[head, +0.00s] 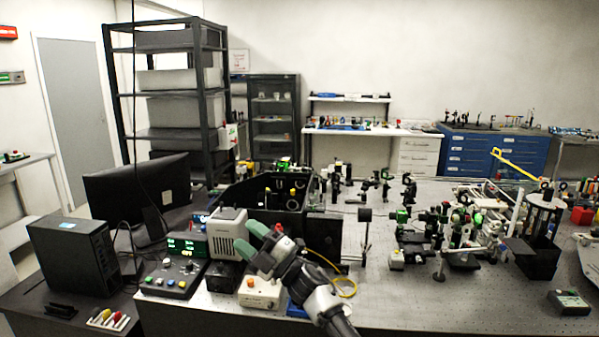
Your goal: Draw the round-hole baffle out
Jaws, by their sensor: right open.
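My right gripper (251,239) is open and empty, with green fingertips. It shows in front of the white instrument housing at the front left of the optical bench. A black open-topped box (325,233) stands behind it and to its right, with several small parts inside. I cannot make out the round-hole baffle for sure among the small dark parts in and around this box. My left gripper is not in view.
The perforated bench top (400,305) is clear at its front middle. Many optical mounts crowd its right half. A control box with buttons (172,278), a monitor (137,190) and a black computer (75,255) stand at the left. A yellow cable (345,290) loops beside my right arm.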

